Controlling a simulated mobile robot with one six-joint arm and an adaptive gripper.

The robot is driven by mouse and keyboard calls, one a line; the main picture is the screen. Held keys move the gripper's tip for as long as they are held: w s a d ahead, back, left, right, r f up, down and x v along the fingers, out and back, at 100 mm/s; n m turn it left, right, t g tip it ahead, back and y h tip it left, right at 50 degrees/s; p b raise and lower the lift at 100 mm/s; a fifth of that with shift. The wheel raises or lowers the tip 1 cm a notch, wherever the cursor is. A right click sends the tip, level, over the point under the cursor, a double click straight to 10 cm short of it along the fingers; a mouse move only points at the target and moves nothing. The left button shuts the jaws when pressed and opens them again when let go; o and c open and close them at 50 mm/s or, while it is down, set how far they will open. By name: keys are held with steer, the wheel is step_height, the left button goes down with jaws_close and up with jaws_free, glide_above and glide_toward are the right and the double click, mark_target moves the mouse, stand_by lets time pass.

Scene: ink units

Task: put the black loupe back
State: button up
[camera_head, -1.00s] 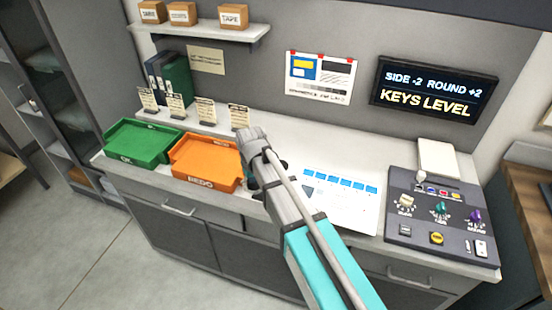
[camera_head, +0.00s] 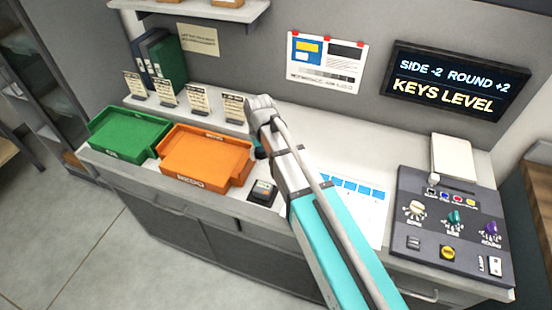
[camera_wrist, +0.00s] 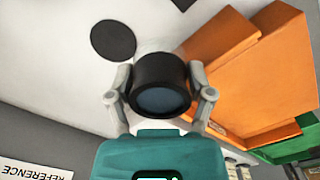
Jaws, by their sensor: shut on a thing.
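The black loupe (camera_wrist: 158,85) is a short dark cylinder with a glassy grey-blue end, seen in the wrist view. My gripper (camera_wrist: 160,92) is shut on it, one grey finger on each side. A flat black round spot (camera_wrist: 113,40) lies on the white counter beyond the loupe, up and left of it in the picture; the two are apart in the picture. In the head view, my arm hides most of the gripper, beside the orange tray's right edge. A small dark part (camera_head: 260,153) shows there; I cannot tell whether it is the loupe.
An orange REDO tray (camera_head: 193,183) and a green OK tray (camera_head: 112,154) stand left of my arm. A black device (camera_head: 262,192) sits by the front edge. Small cards (camera_head: 198,98) stand behind the trays. A control panel (camera_head: 448,254) and a chart sheet (camera_head: 372,213) are right.

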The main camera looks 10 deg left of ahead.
steer(key=shift+a, duration=0.15)
steer(key=s+d+r+p, duration=0.2)
steer(key=d, duration=0.4)
steer(key=s+d+r+p, duration=0.3)
steer(key=d, duration=0.4)
steer(key=shift+d, duration=0.15)
steer(key=w+a+f+b, duration=0.2)
steer(key=w+f+b, duration=0.1)
steer(key=w+a+f+b, duration=0.3)
steer(key=w, duration=0.1)
steer(key=w+a+f+b, duration=0.2)
steer(key=w+a+f, duration=0.1)
steer(key=shift+w+b, duration=0.2)
steer(key=shift+b, duration=0.2)
steer(key=shift+r, duration=0.1)
